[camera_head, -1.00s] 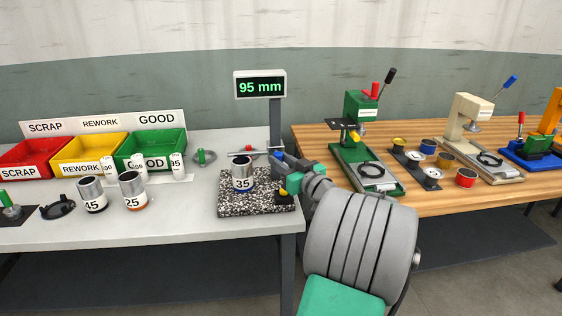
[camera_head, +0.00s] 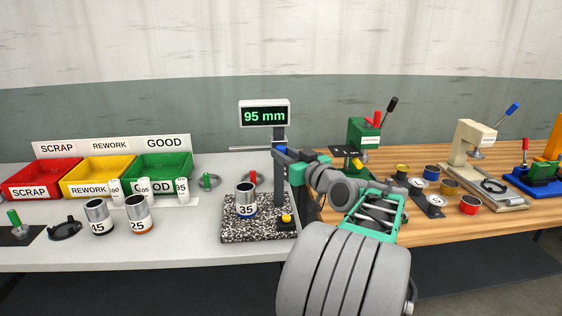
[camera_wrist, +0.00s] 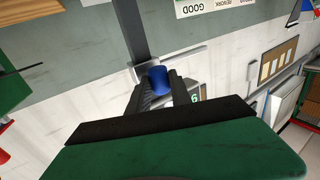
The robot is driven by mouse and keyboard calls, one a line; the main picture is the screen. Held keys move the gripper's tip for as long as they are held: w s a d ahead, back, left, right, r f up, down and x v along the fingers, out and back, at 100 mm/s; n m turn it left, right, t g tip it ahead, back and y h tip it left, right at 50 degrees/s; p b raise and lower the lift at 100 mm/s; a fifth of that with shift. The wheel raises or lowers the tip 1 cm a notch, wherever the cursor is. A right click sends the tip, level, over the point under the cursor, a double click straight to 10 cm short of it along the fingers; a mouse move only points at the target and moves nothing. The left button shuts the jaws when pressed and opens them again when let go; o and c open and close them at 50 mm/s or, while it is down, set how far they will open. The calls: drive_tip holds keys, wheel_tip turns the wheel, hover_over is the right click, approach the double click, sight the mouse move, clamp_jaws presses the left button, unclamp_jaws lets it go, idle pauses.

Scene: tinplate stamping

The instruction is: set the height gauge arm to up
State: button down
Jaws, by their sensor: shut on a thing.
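The height gauge stands on a speckled granite base (camera_head: 258,229) at the right end of the grey table. Its dark column (camera_head: 282,190) carries a display (camera_head: 264,114) reading 95 mm. The gauge arm (camera_head: 250,149) is a thin grey bar, level and well above the can marked 35 (camera_head: 246,200), with a clear gap. My gripper (camera_head: 279,151) is at the column, shut on the arm's blue knob. In the wrist view the blue knob (camera_wrist: 158,80) sits between my two fingertips (camera_wrist: 160,88).
A yellow-topped button (camera_head: 287,219) is on the base's front right. Cans marked 45 (camera_head: 98,217) and 25 (camera_head: 138,214) stand left. Red, yellow and green bins (camera_head: 162,172) are behind them. A green press (camera_head: 364,140) stands on the wooden table at right.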

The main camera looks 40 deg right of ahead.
drive_tip(key=shift+r, duration=0.4)
drive_tip(key=c, duration=1.6)
unclamp_jaws()
drive_tip(key=o, duration=0.4)
drive_tip(key=shift+f, duration=0.15)
drive_tip(key=shift+o, duration=0.2)
drive_tip(key=shift+s, duration=0.45)
drive_tip(key=b+v, duration=0.1)
drive_tip(key=v, duration=0.6)
drive_tip(key=shift+a, duration=0.1)
